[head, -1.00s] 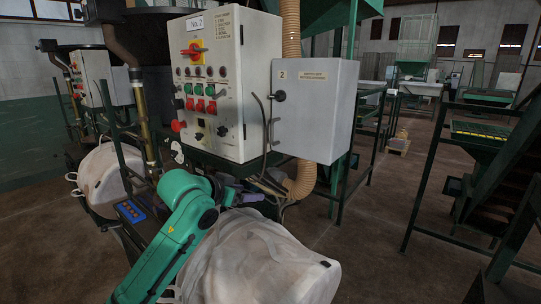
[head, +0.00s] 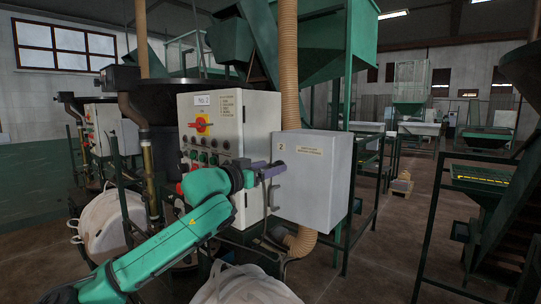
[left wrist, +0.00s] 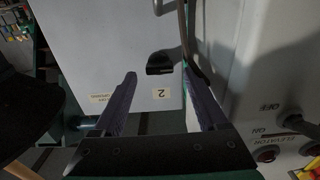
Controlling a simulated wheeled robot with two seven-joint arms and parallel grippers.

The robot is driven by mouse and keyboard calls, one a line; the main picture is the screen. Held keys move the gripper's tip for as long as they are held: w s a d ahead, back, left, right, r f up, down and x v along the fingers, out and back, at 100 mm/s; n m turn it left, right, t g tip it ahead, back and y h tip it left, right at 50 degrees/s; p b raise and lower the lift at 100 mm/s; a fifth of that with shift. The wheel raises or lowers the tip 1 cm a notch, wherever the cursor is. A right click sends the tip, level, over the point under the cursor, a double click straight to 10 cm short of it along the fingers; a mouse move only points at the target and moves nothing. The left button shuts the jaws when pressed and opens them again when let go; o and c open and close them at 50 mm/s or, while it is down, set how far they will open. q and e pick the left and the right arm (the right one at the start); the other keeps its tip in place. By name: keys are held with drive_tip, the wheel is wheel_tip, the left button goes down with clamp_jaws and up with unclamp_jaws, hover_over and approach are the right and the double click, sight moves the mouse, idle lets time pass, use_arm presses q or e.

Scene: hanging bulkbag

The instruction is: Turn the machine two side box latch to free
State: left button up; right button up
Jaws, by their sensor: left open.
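The machine two side box (head: 318,185) is a light grey cabinet marked "2", beside the control panel in the head view. Its front also fills much of the left wrist view (left wrist: 85,45). The latch (left wrist: 160,63) is a small black handle on that front. In the head view my gripper covers the latch's place. My left gripper (head: 274,170) points at the left edge of the side box. Its purple fingers are open in the left wrist view (left wrist: 160,80), spread to either side of the latch, which appears just beyond the tips. Contact cannot be told.
The control panel (head: 228,125) with a red switch and buttons stands close left of the side box. A ribbed hose (head: 288,65) runs behind. White bulk bags (head: 245,287) sit below and at left. Green frames stand at right, with open floor (head: 385,245) between.

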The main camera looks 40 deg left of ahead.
use_arm(q)
drive_tip(key=shift+w+f, duration=0.1)
drive_tip(key=shift+w, duration=0.4)
clamp_jaws()
use_arm(e)
drive_tip(key=shift+r, duration=0.5)
use_arm(q)
drive_tip(key=shift+m, duration=0.3)
drive_tip(key=m, duration=1.1)
drive_tip(key=m+p, duration=0.1)
drive_tip(key=m, duration=0.5)
drive_tip(key=shift+d+f, duration=0.15)
drive_tip(key=shift+d, duration=0.1)
use_arm(e)
drive_tip(key=shift+r, duration=0.4)
use_arm(q)
drive_tip(key=shift+m, duration=0.3)
